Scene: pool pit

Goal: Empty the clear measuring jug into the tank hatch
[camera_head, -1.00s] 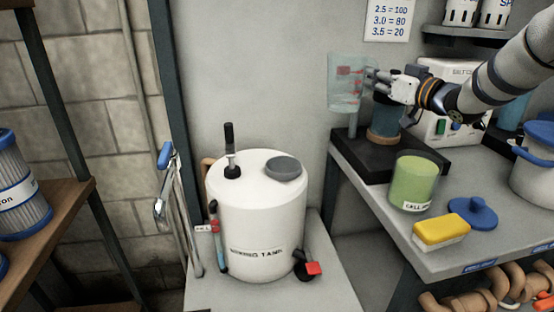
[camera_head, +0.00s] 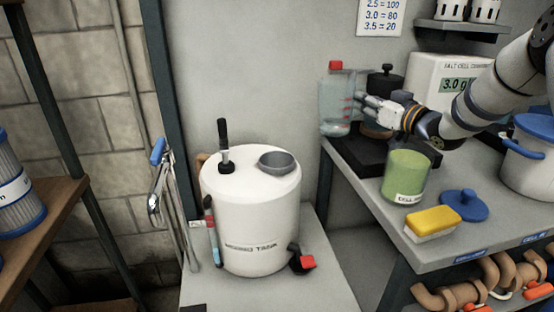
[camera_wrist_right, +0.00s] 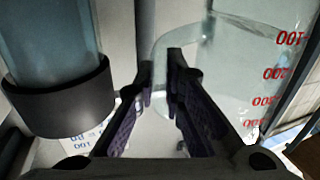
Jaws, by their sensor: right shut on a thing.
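The clear measuring jug (camera_head: 334,105), with red markings, is up at the left end of the bench and looks roughly upright. My right gripper (camera_head: 366,106) is shut on it from the right. In the right wrist view the jug (camera_wrist_right: 235,75) fills the upper right, and its curved handle (camera_wrist_right: 160,50) runs down to between my fingers (camera_wrist_right: 163,95). How full the jug is I cannot tell. The white tank (camera_head: 250,222) stands lower, left of the bench. A round grey hatch (camera_head: 278,161) is on the right of its top. My left gripper is out of view.
A black stirrer-like handle (camera_head: 223,135) rises from the tank top. A green cup (camera_head: 406,175), yellow sponge (camera_head: 433,220) and blue lid (camera_head: 463,204) sit on the bench. Space above the hatch looks clear.

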